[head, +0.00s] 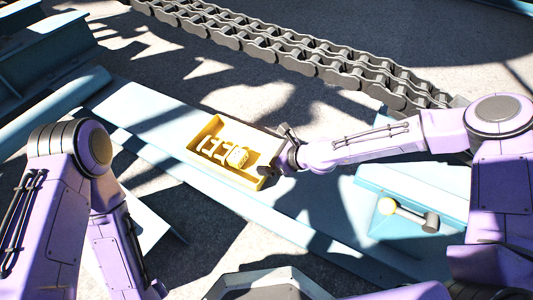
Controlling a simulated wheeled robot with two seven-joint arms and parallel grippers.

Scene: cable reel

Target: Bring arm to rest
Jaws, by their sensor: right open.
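My right gripper (277,153) is at the right end of a shallow yellow tray (206,135). Its jaws are open and I see nothing held between them. I cannot tell whether it touches the tray wall. My right arm reaches in from the right, stretched almost level across the picture. My left arm (107,225) is bent at the left, with its lower part running down to the bottom edge. Its gripper does not show. In the tray lie a bright yellow ribbed piece (237,156) and paler yellow pieces (214,147) beside it.
The tray stands on a long pale blue beam (135,106). A heavy grey chain (300,57) crosses the ground behind. A tool with a yellow end and dark head (408,213) lies on a blue beam at right. More blue beams (45,50) lie at upper left.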

